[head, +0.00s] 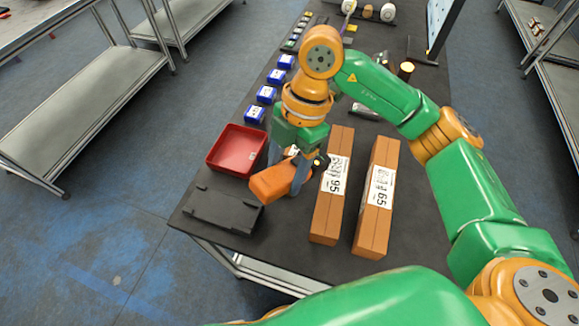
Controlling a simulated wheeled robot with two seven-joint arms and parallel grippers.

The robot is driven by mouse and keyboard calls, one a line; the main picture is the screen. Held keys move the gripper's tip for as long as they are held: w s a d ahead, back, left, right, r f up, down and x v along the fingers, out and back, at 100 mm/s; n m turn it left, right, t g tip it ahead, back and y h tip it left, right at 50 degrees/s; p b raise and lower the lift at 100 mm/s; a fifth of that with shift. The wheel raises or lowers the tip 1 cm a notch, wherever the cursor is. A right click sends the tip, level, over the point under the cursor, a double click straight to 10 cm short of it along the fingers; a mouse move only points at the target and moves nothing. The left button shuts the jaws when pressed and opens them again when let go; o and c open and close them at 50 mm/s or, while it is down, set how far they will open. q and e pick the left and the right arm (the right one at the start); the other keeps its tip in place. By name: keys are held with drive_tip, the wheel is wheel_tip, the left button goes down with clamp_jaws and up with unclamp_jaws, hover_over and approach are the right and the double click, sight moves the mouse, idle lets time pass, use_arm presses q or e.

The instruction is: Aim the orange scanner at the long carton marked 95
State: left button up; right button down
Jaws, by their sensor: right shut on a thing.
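The long carton marked 95 (326,216) lies lengthwise on the dark table, its white label facing up. The orange scanner (272,183) is just left of this carton, near the label end. My right gripper (296,158) is shut on the scanner and hides part of it. The scanner's dark end is close to the carton's label; I cannot tell if they touch. A similar carton marked 65 (373,222) lies parallel on the right, with a narrow gap between them. My left gripper is not in view.
A red tray (237,148) and a black flat holder (222,209) stand on the table's left side. Several blue boxes (266,94) line the left edge farther back. A dark upright panel (440,30) stands at the back right. Metal shelves (85,95) stand across the floor.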

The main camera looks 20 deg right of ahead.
drive_tip(key=s+f+b, duration=0.2)
drive_tip(key=b, duration=0.1)
drive_tip(key=shift+s+f, duration=0.3)
use_arm(q)
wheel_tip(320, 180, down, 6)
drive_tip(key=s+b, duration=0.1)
drive_tip(key=b, duration=0.2)
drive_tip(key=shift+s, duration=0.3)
use_arm(e)
drive_tip(key=f, duration=0.3)
drive_tip(key=shift+w+f, duration=0.35)
wheel_tip(320, 180, up, 13)
drive_tip(key=p, duration=1.1)
hover_over(288, 180)
drive_tip(key=shift+f, duration=0.15)
drive_tip(key=shift+f+b, duration=0.35)
drive_tip(key=shift+b, duration=0.1)
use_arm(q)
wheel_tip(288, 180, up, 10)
use_arm(e)
drive_tip(key=shift+w, duration=0.1)
